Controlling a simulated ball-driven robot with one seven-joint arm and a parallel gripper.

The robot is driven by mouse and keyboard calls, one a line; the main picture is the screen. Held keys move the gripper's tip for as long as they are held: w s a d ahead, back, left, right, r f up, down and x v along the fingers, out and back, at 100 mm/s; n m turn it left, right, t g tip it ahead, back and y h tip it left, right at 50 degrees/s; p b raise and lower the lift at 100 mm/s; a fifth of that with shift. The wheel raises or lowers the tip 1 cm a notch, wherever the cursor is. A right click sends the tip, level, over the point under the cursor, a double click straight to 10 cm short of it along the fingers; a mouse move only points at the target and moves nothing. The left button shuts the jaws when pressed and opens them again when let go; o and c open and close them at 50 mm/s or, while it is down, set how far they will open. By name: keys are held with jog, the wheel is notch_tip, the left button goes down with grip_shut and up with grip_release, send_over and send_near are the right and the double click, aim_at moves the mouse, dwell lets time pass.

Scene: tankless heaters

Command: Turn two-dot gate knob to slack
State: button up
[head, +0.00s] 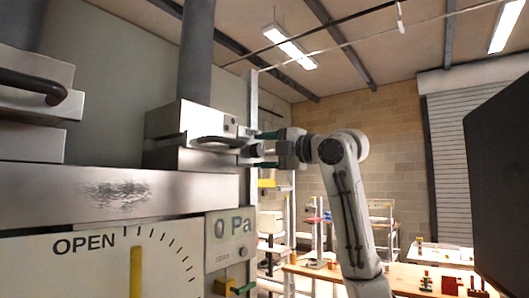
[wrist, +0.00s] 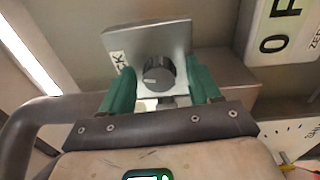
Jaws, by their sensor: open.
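In the wrist view a dark round knob (wrist: 159,73) with a light index mark sits on a grey metal plate (wrist: 182,38). A white label ending in "CK" (wrist: 117,62) is at the plate's left edge. My gripper (wrist: 164,78) is open, with one green finger on each side of the knob; I cannot tell whether they touch it.
Below the housing is a panel with an "OPEN" scale and yellow pointer (head: 136,272), beside a "0 Pa" display (head: 228,226). A dark curved handle (wrist: 22,128) lies close left of my gripper in the wrist view. Workbenches (head: 420,283) stand at the right.

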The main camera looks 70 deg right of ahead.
jog(key=b+v, duration=0.3)
jog(key=v, duration=0.7)
jog(key=shift+s, duration=0.4)
jog(key=shift+f, duration=0.1)
